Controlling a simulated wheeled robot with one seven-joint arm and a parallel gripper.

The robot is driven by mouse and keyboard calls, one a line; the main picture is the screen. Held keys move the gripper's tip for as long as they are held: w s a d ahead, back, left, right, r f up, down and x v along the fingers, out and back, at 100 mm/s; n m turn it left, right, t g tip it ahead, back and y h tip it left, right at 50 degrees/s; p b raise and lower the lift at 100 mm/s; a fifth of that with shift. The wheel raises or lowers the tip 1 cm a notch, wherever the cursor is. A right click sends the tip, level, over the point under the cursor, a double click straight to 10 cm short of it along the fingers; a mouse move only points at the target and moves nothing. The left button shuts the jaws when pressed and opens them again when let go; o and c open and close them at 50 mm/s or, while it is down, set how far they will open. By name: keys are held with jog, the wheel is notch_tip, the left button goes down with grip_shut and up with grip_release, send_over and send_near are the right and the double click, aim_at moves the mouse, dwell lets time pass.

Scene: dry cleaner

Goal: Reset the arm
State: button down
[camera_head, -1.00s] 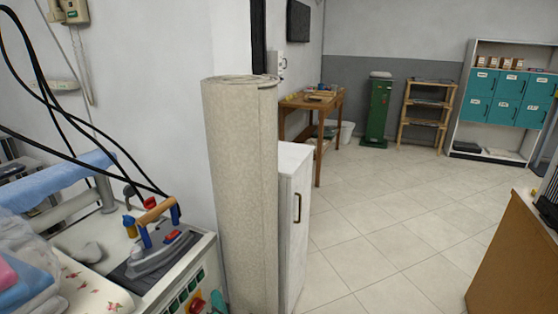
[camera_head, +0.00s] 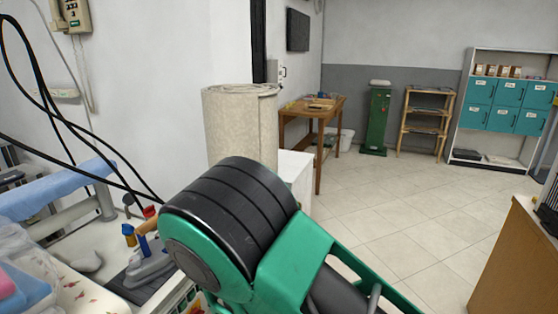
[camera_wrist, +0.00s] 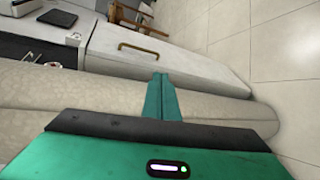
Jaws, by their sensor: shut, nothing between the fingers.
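My gripper (camera_wrist: 160,95) shows in the wrist view, its two green fingers together and empty. The fingers appear in front of the rolled beige carpet (camera_wrist: 50,105); I cannot tell whether they touch it. In the head view my green and black arm fills the lower middle, and the gripper itself is not visible there. The arm hides the lower part of the rolled carpet (camera_head: 240,125) and much of the white cabinet (camera_head: 297,170).
The iron (camera_head: 148,262) stands on the ironing station at the left, with black cables hanging above. A wooden table (camera_head: 330,112) and a green machine (camera_head: 377,122) are at the back. A brown counter (camera_head: 510,260) is at the right. The tiled floor between is clear.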

jog(key=s+d+r+m+g+h, duration=0.1)
jog(key=d+r+m+g+h, duration=0.3)
jog(key=d, duration=0.6)
jog(key=d+r+m+g, duration=0.1)
jog(key=d+m, duration=0.4)
jog(key=d, duration=0.5)
jog(key=s+d+r+m+g, duration=0.2)
jog(key=s+d+m+g, duration=0.5)
jog(key=d, duration=0.5)
jog(key=s+d+r+m+y, duration=0.1)
jog(key=s+r+m+y, duration=0.1)
jog(key=s, duration=0.7)
jog(key=s+d+r+m+g+y, duration=0.1)
jog(key=s+d+r+m+y, duration=0.1)
jog(key=s, duration=0.7)
jog(key=s+d+r+m+y, duration=0.1)
jog(key=s+r+m+y, duration=0.2)
jog(key=s, duration=0.7)
notch_tip(320, 180, up, 3)
jog(key=shift+d+f+m+g, duration=0.15)
jog(key=shift+d+m+g, duration=0.15)
jog(key=shift+m, duration=0.5)
